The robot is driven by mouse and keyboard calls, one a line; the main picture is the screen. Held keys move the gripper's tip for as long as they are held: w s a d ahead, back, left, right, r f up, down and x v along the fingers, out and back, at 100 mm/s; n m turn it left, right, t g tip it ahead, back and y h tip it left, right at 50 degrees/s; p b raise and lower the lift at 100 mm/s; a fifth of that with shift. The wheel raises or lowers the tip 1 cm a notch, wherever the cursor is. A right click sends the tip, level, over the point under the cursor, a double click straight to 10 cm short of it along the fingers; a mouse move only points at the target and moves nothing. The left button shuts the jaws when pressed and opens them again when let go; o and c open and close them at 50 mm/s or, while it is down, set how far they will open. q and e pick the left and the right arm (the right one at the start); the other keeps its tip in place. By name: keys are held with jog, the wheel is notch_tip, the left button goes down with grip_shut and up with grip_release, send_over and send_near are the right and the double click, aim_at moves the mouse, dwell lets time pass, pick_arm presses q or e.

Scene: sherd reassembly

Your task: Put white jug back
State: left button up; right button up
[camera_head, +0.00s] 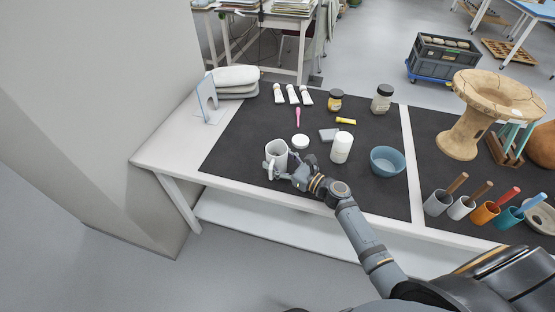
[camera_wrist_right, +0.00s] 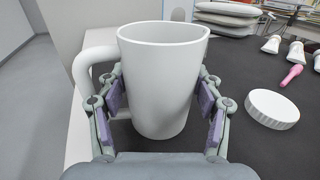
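The white jug (camera_head: 277,153) stands upright near the front left of the dark mat, its handle toward the front left. It also shows large in the right wrist view (camera_wrist_right: 162,80), with its handle on the left. My right gripper (camera_head: 289,172) is at the jug. Its two purple-padded fingers stand on either side of the jug's body, the left one near the handle. The pads are very close to the walls; I cannot tell whether both press on it. The jug's base seems to be on the mat. My left gripper is not in view.
A clear upright panel (camera_head: 207,98) stands at the table's left. Bare mat lies left of the jug.

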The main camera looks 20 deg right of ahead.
aim_at(284, 165)
jog(key=shift+o, duration=0.9)
jog(key=shift+r, duration=0.25)
jog(key=v, duration=0.2)
jog(key=b+v, duration=0.1)
jog(key=v, duration=0.4)
jog(key=shift+s+f+b, duration=0.25)
jog(key=shift+f+b, duration=0.05)
jog(key=shift+f, duration=0.05)
jog(key=shift+r+v, duration=0.15)
jog(key=shift+v, duration=1)
jog(key=shift+r+v, duration=0.15)
jog(key=shift+v, duration=1)
jog(key=shift+w+d, duration=0.1)
